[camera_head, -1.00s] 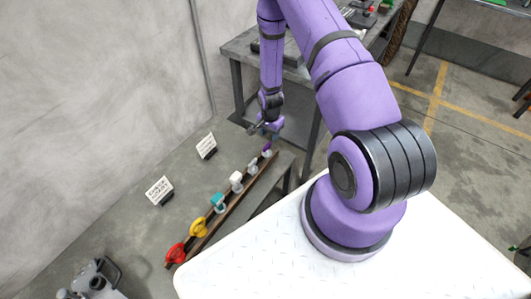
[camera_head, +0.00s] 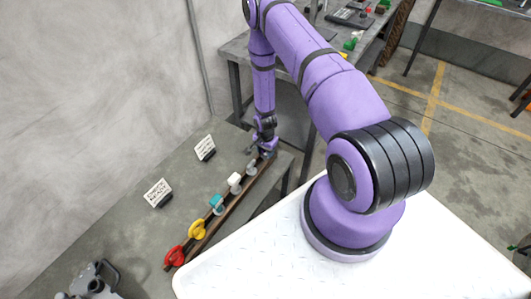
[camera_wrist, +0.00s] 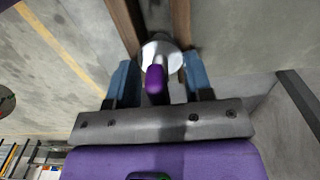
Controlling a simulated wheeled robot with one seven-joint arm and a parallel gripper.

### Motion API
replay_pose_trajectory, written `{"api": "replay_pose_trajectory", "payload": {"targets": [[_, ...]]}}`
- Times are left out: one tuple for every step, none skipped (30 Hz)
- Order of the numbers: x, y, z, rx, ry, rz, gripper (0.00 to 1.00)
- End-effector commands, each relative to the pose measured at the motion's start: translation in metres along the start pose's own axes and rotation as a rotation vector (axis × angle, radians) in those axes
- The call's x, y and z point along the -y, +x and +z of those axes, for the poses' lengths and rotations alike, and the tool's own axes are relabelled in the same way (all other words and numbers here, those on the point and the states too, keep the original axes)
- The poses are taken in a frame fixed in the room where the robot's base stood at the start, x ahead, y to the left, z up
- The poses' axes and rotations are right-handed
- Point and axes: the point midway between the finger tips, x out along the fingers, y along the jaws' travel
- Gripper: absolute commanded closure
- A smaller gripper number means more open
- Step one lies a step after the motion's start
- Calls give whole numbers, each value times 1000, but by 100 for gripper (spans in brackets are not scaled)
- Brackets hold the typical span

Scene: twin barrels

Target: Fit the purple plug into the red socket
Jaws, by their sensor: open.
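The purple plug (camera_wrist: 155,80) shows in the wrist view, seen end-on, standing on a pale round base on the dark rail. My gripper (camera_wrist: 160,72) is open, with one blue finger on each side of the plug and a visible gap to each finger. In the head view my gripper (camera_head: 266,148) is low at the far end of the rail and hides the plug. The red piece (camera_head: 174,257), which I take for the red socket, is at the near end of the same rail, well away from my gripper.
The brown rail (camera_head: 231,204) also bears a yellow piece (camera_head: 197,229), a teal piece (camera_head: 216,203), a white piece (camera_head: 235,182) and a grey piece (camera_head: 252,168). Two small signs (camera_head: 158,193) stand left of it. A grey wall rises behind.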

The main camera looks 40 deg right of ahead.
Motion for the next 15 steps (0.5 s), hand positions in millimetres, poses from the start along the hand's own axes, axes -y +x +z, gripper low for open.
{"api": "replay_pose_trajectory", "payload": {"targets": [[0, 1, 0, 0, 0, 0, 53], [0, 2, 0, 0, 0, 0, 53], [0, 2, 0, 0, 0, 0, 53], [0, 2, 0, 0, 0, 0, 53], [0, 2, 0, 0, 0, 0, 53], [0, 2, 0, 0, 0, 0, 53], [0, 2, 0, 0, 0, 0, 53], [0, 2, 0, 0, 0, 0, 58], [0, 1, 0, 0, 0, 0, 67], [0, 1, 0, 0, 0, 0, 74], [0, 1, 0, 0, 0, 0, 81], [0, 1, 0, 0, 0, 0, 90], [0, 1, 0, 0, 0, 0, 97], [0, 1, 0, 0, 0, 0, 100], [0, 1, 0, 0, 0, 0, 100]]}}
